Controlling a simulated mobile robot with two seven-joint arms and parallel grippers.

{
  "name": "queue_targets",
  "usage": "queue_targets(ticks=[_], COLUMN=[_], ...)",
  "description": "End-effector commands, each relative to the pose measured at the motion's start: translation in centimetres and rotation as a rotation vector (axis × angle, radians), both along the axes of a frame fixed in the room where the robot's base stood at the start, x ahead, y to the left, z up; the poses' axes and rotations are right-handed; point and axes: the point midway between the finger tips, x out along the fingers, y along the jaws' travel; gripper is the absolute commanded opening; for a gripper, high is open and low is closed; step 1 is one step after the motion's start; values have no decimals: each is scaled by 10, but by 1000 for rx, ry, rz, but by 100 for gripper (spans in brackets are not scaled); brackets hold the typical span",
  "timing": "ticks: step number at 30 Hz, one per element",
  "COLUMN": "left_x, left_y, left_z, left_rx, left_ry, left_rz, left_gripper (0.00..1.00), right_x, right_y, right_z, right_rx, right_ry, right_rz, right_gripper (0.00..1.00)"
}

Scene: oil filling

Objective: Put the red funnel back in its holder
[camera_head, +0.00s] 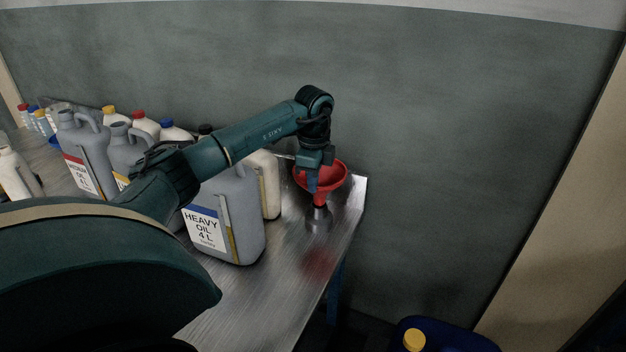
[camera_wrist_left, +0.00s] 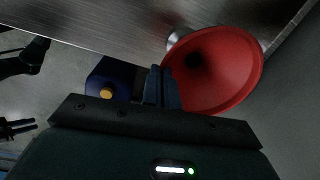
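The red funnel (camera_head: 336,174) is upright, mouth up, near the far right corner of the metal table. A small grey metal holder (camera_head: 318,220) stands right under it; I cannot tell whether the spout is fully seated. My left gripper (camera_head: 313,184) reaches down to the funnel's left rim. In the left wrist view, the fingers (camera_wrist_left: 161,88) are close together at the edge of the funnel (camera_wrist_left: 216,70) and look shut on its wall. The holder shows partly behind the funnel there (camera_wrist_left: 178,40).
A grey heavy oil jug (camera_head: 240,215) and a cream container (camera_head: 266,180) stand left of the funnel. Several more jugs and bottles are further left. The metal table (camera_head: 290,275) is bare in front of the holder. A blue container with a yellow cap (camera_head: 414,340) is below, beyond the edge.

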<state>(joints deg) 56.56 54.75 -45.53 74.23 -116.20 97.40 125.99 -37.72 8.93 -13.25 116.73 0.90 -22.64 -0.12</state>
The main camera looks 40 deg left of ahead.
Motion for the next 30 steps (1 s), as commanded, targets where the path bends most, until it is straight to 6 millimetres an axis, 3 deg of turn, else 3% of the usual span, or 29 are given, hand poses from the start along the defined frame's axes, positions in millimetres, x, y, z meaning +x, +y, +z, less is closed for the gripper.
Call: queue_targets(ticks=[17, 30], left_x=[0, 0], left_y=[0, 0], left_z=[-16, -17], left_rx=[0, 0], left_ry=[1, 0], left_rz=[0, 0], left_gripper=[0, 0], right_x=[-2, -6], right_y=[0, 0], right_z=[-8, -11], right_rx=[0, 0], right_ry=[5, 15], right_rz=[-1, 0], right_gripper=[36, 36])
